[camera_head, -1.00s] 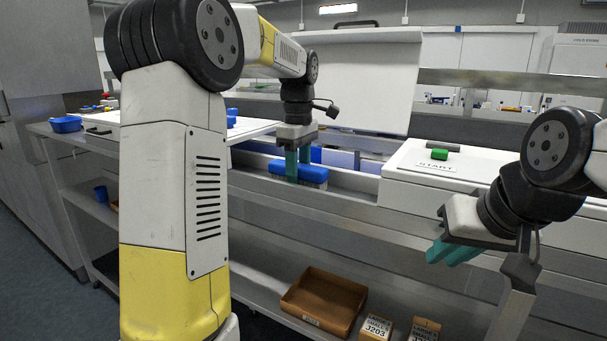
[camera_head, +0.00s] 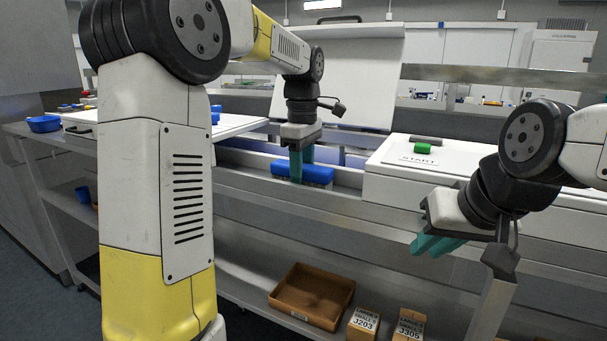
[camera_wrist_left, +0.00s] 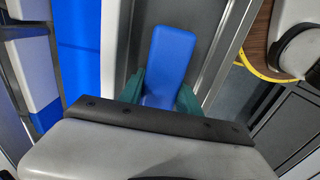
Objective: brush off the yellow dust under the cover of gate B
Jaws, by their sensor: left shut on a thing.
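A blue brush (camera_head: 318,174) is in my left gripper (camera_head: 300,172), low over the metal channel below the raised white cover (camera_head: 355,80). In the left wrist view the brush's blue top (camera_wrist_left: 172,52) shows between the two teal fingers (camera_wrist_left: 163,95), which are shut on it. Its bristles are hidden in the wrist view, and I cannot tell if they touch the channel floor. No yellow dust can be made out, and no gate B label is readable. My right gripper (camera_head: 437,243) hangs empty in front of the bench; its opening is unclear.
A blue bowl (camera_head: 44,124) stands at the far left. A brown bin (camera_head: 312,295) and small boxes (camera_head: 408,326) stand on the lower shelf.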

